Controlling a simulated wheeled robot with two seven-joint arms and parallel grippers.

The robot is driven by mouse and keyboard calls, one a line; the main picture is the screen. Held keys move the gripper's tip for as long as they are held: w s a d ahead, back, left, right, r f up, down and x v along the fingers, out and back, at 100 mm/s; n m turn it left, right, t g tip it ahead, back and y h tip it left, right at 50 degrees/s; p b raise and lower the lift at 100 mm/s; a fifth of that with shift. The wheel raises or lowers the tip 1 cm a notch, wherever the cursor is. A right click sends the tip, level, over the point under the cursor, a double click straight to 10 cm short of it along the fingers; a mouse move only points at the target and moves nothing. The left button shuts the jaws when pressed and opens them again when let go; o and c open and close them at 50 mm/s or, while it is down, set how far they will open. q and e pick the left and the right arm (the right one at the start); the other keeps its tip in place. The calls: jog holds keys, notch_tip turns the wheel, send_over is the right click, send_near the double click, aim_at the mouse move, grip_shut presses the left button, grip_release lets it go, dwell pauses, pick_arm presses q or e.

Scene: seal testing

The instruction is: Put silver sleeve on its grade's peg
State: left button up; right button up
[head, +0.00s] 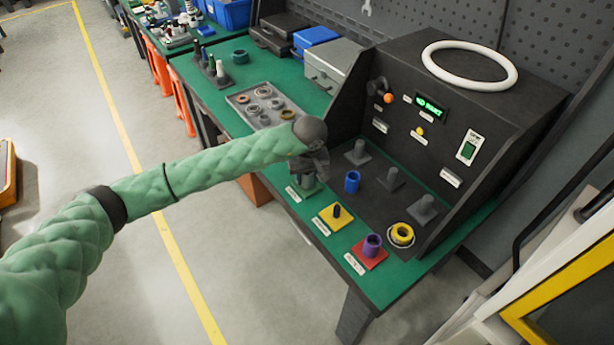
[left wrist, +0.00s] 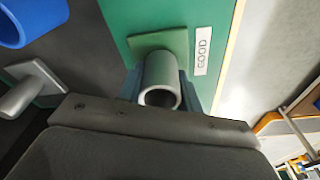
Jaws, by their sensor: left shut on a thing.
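The silver sleeve (left wrist: 163,76) is between the fingers of my left gripper (left wrist: 160,92), which is shut on it. In the left wrist view its open end faces the camera, and it stands over the green square plate (left wrist: 148,42) beside a "GOOD" label (left wrist: 202,50). I cannot tell whether it is around that plate's peg, which is hidden. In the head view my left gripper (head: 308,168) covers most of the green plate (head: 309,187), and the sleeve is hidden there. My right gripper is in neither view.
A yellow plate (head: 328,222) has a bare dark peg. A red plate (head: 377,260) carries a purple sleeve (head: 372,247). A blue sleeve (head: 352,183), grey pegs (head: 391,181) and a yellow ring (head: 402,235) are nearby. The black test console (head: 455,110) stands behind.

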pick_arm(q)
jog(key=shift+f+b, duration=0.2)
jog(key=shift+b, duration=0.4)
dwell(1.2)
jog(key=o, duration=1.3)
jog(key=shift+r, duration=0.1)
jog(key=shift+r+p, duration=0.5)
jog(key=shift+r, duration=3.95)
